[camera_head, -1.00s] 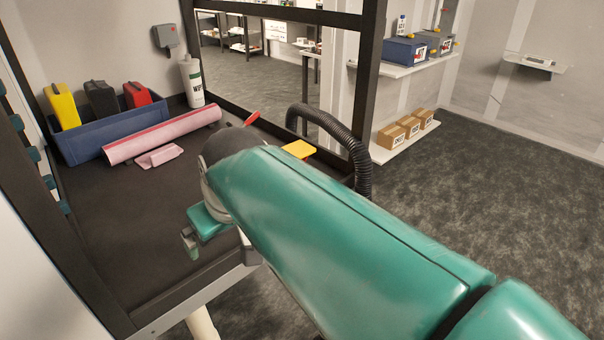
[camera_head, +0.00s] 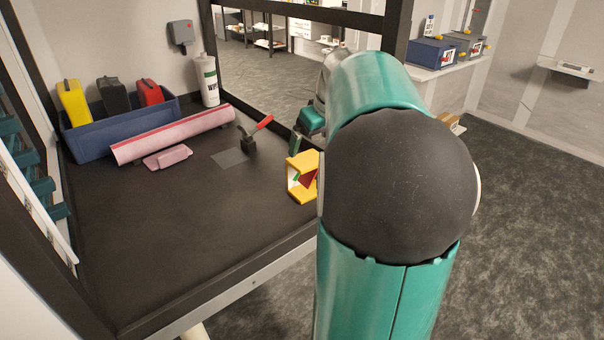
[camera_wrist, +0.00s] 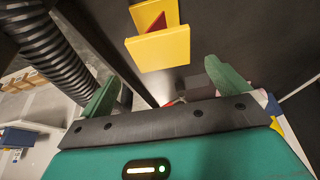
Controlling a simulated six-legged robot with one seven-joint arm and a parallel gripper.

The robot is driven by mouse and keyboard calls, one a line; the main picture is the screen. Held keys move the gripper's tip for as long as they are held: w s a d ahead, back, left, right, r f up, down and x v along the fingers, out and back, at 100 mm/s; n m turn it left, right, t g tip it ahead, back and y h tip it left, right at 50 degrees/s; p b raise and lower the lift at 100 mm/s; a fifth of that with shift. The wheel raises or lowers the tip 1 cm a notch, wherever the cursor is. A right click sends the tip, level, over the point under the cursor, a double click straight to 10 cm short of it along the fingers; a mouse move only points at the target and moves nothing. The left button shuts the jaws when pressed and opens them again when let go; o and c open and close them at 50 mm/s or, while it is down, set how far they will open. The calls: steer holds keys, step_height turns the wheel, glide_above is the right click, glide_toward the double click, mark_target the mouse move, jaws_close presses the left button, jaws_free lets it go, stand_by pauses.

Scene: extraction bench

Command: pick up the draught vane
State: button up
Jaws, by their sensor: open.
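I take the draught vane to be the yellow angular frame with a dark red triangular piece inside (camera_head: 292,184). It stands on the dark bench near the right edge, partly hidden by my arm in the head view. In the wrist view the vane (camera_wrist: 160,48) shows at top centre, ahead of the space between my fingers. My gripper (camera_wrist: 163,72) is open, its two green fingers spread wide with nothing between them that I can see held. In the head view my gripper (camera_head: 297,140) is mostly hidden behind my arm, just beyond the vane.
A black block with a red handle (camera_head: 249,144) stands by a grey patch. A black ribbed hose (camera_wrist: 52,50) runs close to my gripper. The front bench area is clear.

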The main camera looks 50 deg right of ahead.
mark_target(307, 159)
steer(key=x, duration=0.4)
steer(key=shift+f, duration=0.4)
steer(key=x, duration=0.5)
steer(key=shift+a, duration=0.15)
steer(key=c, duration=1)
steer(key=shift+r, duration=0.1)
